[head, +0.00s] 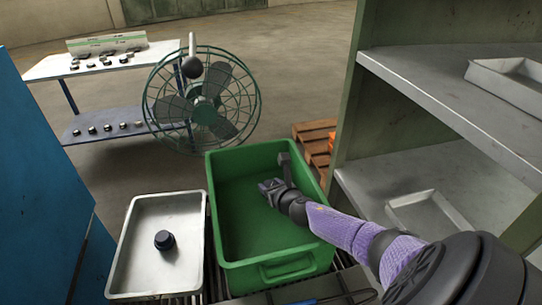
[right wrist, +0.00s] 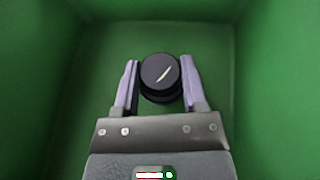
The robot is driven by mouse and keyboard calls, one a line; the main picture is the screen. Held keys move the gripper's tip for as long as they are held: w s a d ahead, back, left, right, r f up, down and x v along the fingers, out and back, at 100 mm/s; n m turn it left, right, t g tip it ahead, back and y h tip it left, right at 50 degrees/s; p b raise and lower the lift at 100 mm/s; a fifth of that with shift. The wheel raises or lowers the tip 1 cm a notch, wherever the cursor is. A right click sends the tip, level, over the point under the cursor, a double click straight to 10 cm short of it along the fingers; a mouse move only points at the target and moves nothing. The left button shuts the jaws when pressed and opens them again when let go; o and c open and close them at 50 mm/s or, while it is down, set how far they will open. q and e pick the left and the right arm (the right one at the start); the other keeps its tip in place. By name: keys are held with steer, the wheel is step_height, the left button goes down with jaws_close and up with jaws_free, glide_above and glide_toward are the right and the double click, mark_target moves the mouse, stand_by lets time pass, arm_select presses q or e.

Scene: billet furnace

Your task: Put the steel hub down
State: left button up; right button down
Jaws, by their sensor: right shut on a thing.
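My right gripper (head: 271,187) reaches down into the green crate (head: 314,262). In the right wrist view my right gripper (right wrist: 160,82) is shut on a dark, round, stepped piece with a pale slash on its top, which I take for the steel hub (right wrist: 158,72). The crate's green floor shows behind the hub. I cannot tell whether the hub touches that floor. In the head view the held hub cannot be made out. My left gripper is not in view.
A metal tray (head: 140,279) with a similar dark round piece (head: 164,240) stands left of the crate. A green caged fan (head: 243,109) stands behind. Metal shelves (head: 402,166) stand to the right, and a blue panel (head: 40,200) to the left. The crate floor around the gripper looks clear.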

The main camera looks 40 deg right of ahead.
steer(key=shift+c, duration=1.5)
jaws_free()
steer(key=shift+o, duration=0.8)
steer(key=shift+r, duration=0.1)
steer(key=shift+r+p, duration=0.4)
steer(key=shift+p, duration=0.05)
steer(key=p+v, duration=0.2)
steer(key=v, duration=0.1)
steer(key=shift+w+r, duration=0.15)
steer(key=shift+r, duration=0.15)
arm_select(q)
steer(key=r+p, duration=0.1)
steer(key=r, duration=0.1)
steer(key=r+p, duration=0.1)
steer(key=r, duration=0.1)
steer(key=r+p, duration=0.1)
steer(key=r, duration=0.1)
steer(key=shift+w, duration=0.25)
arm_select(e)
steer(key=v, duration=0.9)
steer(key=shift+f, duration=0.2)
